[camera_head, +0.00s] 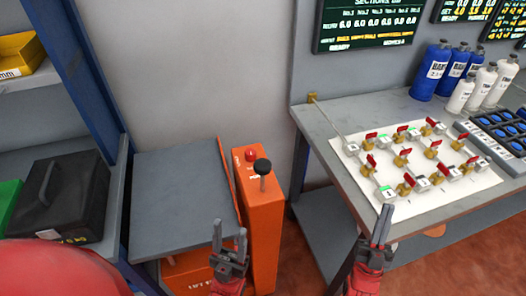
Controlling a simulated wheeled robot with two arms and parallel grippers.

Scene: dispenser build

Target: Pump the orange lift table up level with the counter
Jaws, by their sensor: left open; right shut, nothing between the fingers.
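The orange lift table (266,240) stands between the blue-framed shelf and the counter. Its grey top plate (178,205) looks lower than the grey counter (306,122), though the exact gap is hard to judge. On its orange column are a black-knobbed pump lever (262,167) and a red button (251,156). My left gripper (230,232) is open and empty, overlapping the plate's near right corner and column in view, below the knob. My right gripper (383,222) is shut and empty, at the counter's near edge by the white mat. Neither gripper touches the lever.
The counter holds a white mat (352,157) with several red-handled valves, blue bottles (432,72), white bottles (485,82) and a dark tray (490,138). The shelf (75,236) holds a black case (60,195) and yellow bin (20,55). Red floor shows below the counter.

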